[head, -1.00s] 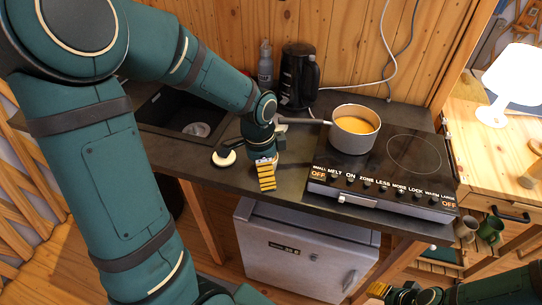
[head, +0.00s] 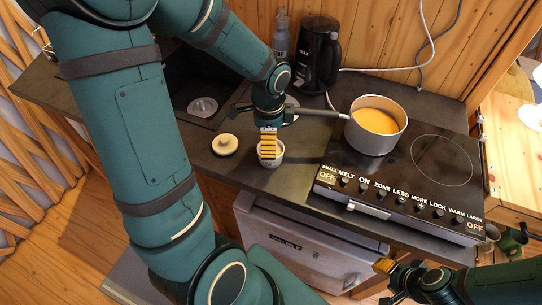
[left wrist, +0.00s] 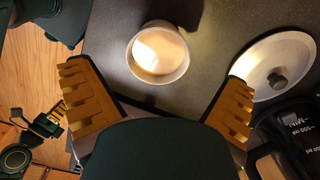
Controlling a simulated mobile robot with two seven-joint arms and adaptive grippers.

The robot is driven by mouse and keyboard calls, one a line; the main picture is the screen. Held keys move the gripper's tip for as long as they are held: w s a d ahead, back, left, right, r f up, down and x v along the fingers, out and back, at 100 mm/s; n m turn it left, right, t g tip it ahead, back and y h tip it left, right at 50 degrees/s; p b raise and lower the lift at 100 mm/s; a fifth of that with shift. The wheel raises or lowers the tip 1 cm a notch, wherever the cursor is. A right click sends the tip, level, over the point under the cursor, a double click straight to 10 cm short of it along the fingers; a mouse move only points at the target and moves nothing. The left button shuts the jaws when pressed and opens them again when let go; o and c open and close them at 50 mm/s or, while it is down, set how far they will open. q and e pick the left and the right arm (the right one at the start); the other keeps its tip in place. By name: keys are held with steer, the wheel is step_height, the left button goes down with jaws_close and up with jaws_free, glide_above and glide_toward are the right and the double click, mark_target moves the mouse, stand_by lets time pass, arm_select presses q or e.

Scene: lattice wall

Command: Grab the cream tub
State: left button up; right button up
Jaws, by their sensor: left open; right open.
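The cream tub, a small round pale pot with whitish contents, stands on the dark worktop. In the head view the tub (head: 272,162) is partly hidden behind the yellow fingers of my left gripper (head: 268,143). In the left wrist view the tub (left wrist: 158,54) lies ahead of the open fingers of my left gripper (left wrist: 160,100), roughly centred between them; I see no finger touching it. My right gripper (head: 386,282) is open and empty at the lower right, in front of the counter and away from the tub.
A pale lid with a dark knob (left wrist: 274,66) and the black kettle (head: 319,54) are nearby. A grey saucepan (head: 375,126) of orange liquid stands on the hob (head: 436,165), its handle close to my left gripper.

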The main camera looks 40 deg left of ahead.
arm_select(q)
steer(key=f, duration=0.3)
steer(key=f+b, duration=0.1)
steer(key=f, duration=0.2)
steer(key=shift+d+f+b, duration=0.2)
steer(key=shift+f+b, duration=0.1)
steer(key=c, duration=1.2)
